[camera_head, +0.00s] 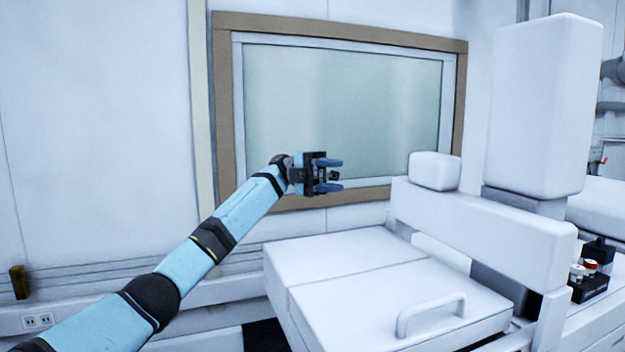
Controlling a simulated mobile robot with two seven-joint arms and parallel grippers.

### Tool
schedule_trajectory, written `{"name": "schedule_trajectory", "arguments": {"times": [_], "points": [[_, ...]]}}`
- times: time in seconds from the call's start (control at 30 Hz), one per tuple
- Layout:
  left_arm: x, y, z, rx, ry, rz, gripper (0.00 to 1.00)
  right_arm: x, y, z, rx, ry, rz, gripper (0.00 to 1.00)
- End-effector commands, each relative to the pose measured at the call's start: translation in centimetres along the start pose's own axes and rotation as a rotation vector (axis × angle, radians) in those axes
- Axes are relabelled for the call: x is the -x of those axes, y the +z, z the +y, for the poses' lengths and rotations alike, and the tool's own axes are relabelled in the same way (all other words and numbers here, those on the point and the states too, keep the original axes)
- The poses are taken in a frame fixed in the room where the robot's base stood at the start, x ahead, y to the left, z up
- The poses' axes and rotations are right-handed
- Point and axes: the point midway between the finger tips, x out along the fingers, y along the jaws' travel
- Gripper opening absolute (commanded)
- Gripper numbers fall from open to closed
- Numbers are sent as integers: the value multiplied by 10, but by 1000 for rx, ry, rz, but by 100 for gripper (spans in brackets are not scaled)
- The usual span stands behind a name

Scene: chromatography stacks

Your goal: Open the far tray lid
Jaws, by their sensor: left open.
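A white instrument holds a tray unit with two flat lid panels. The far lid (335,252) lies flat and looks closed, with no handle visible on it. The near lid (372,309) also lies flat and has a white bar handle (431,312) on top. My left gripper (334,176) is open and empty, pointing right, above and beyond the far lid in the picture and in front of the window. It touches nothing that I can see. My right gripper is not in view.
The instrument's white horizontal arm (485,232) and tall white tower (545,105) stand right of the lids. A small rack with red and white caps (588,272) is at far right. A framed window (345,105) is behind. Space above the lids is free.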

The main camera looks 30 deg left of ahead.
Motion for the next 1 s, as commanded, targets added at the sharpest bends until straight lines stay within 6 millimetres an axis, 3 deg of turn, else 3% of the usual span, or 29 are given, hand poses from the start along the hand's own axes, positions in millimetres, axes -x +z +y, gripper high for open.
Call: {"name": "schedule_trajectory", "arguments": {"times": [0.2,0.4,1.0], "points": [[49,0,1,0,-2,-2,40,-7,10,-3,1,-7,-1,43],[73,0,0,-1,-1,-1,40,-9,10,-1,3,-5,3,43],[78,0,0,0,0,1,40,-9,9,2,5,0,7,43]]}}
